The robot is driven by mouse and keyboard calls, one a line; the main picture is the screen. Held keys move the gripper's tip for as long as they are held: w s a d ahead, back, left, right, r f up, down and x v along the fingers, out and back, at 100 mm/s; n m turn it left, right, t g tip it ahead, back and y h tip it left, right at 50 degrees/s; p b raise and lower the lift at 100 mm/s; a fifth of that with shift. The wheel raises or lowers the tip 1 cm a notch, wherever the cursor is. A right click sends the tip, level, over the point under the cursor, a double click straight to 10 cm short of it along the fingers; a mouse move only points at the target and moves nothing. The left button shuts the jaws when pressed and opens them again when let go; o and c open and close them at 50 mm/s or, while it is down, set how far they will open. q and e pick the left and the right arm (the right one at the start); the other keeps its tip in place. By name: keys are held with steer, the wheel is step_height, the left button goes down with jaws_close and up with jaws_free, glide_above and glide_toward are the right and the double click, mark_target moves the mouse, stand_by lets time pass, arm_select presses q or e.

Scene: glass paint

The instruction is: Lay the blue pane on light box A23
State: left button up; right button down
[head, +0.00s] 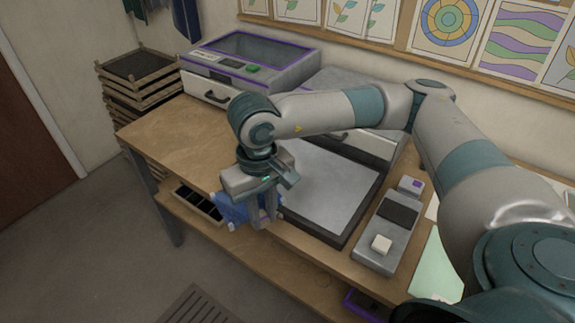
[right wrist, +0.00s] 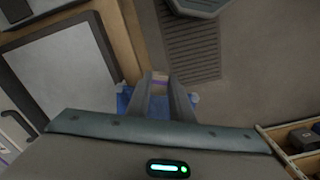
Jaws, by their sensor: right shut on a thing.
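The blue pane (head: 232,208) hangs in my right gripper (head: 265,219), at the front edge of the table and left of the light box. The fingers are shut on it and hide part of it. In the right wrist view, the fingers (right wrist: 160,88) stand in front of the blue pane (right wrist: 124,101), and only bits of it show beside them. A light box (head: 328,188) with a pale top and dark frame lies on the table. It also shows in the right wrist view (right wrist: 65,75). I cannot read a label on it. My left gripper is not in view.
A grey machine with purple trim (head: 250,62) stands at the back left. A device with a dark pad (head: 398,213) is right of the light box. The table's left part (head: 170,130) is clear.

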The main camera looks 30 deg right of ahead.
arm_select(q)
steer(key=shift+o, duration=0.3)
